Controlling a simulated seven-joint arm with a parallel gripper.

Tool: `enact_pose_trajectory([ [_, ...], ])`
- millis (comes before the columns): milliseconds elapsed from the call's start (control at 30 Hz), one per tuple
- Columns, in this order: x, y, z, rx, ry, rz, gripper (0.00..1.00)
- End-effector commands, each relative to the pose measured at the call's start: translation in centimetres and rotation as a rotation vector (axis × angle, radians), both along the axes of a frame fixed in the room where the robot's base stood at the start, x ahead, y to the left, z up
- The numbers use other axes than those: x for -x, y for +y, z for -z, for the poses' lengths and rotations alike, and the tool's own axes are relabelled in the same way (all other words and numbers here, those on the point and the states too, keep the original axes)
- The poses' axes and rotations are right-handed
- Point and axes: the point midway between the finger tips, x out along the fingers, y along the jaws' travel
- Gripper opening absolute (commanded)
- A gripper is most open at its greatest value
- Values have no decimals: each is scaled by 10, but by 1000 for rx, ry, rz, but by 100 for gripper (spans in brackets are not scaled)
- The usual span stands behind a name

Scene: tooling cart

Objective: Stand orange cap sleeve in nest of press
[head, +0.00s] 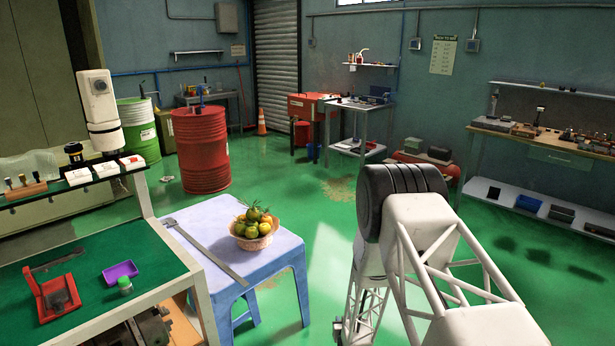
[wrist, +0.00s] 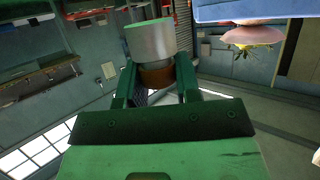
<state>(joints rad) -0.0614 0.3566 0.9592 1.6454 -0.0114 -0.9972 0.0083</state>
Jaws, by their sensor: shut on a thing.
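My gripper (wrist: 156,64) is shut on the orange cap sleeve (wrist: 150,42), seen in the wrist view. The sleeve is a grey cylinder with a green-tinted far end. Its orange-brown part sits between the fingers, on the palm side, partly hidden by them. The wrist view is upside down. In the head view, the red press (head: 44,309) stands on the green-topped cart at the lower left, with a dark block in its frame. The nest is too small to make out. My arm is at the right, well away from the press; gripper and sleeve are not clear there.
A purple tray (head: 120,268) and a small green-capped white piece (head: 125,286) are on the cart top (head: 150,248), right of the press. A raised shelf (head: 70,185) runs behind. A blue stool (head: 213,223) with a fruit basket (head: 253,232) stands between cart and arm.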

Motion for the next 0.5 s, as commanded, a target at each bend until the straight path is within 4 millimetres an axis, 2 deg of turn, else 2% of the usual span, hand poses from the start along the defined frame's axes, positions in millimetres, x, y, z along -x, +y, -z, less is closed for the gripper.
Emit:
enact_pose_trajectory([
  [33, 1, -12, 6, 1, 0, 17, 6],
  [200, 5, -38, 21, 4, 1, 52, 6],
  [500, 7, -50, 27, 5, -1, 70, 6],
])
